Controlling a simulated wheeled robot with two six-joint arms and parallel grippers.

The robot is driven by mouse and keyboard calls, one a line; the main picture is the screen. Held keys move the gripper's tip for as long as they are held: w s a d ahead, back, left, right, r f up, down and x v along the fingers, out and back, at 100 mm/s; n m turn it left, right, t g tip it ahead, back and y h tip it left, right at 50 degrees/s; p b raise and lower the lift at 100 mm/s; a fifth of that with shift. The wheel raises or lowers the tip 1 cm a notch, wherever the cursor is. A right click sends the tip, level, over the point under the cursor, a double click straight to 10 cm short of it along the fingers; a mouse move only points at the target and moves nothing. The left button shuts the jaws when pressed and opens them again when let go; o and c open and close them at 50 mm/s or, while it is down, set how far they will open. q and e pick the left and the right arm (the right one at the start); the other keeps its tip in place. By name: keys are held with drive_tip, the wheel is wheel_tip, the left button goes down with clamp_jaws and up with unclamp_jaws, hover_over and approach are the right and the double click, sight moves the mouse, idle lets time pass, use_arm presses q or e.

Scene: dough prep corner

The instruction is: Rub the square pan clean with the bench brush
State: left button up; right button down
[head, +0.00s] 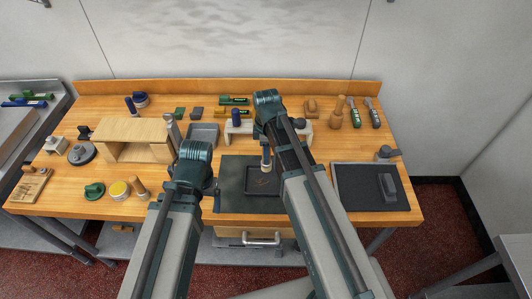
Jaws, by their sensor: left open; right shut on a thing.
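The square pan (251,187) lies on a dark mat (232,172) at the front middle of the bench. A few thin brownish marks show on its dark inside. My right gripper (267,148) points down over the pan's far side and is shut on the bench brush (266,162), which is small and mostly hidden by my arm. I cannot tell whether the brush touches the pan.
A wooden box shelf (135,130) stands left of my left wrist. A grey tray (203,133) and a pale rack (240,128) are behind the mat. A dark board (355,190) with a grey block (388,187) lies at the right.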

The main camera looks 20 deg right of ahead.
sight(270, 164)
drive_tip(key=shift+f+b, duration=2.15)
drive_tip(key=shift+f, duration=0.35)
drive_tip(key=shift+s+d, duration=0.2)
drive_tip(key=shift+d, duration=0.4)
drive_tip(key=shift+f+b, duration=0.65)
drive_tip(key=shift+b, duration=0.05)
drive_tip(key=shift+a, duration=0.1)
drive_tip(key=shift+w+a, duration=0.25)
drive_tip(key=shift+a, duration=0.6)
drive_tip(key=shift+w+a, duration=0.3)
drive_tip(key=shift+a, duration=0.55)
drive_tip(key=shift+w+a, duration=0.25)
drive_tip(key=shift+a, duration=0.6)
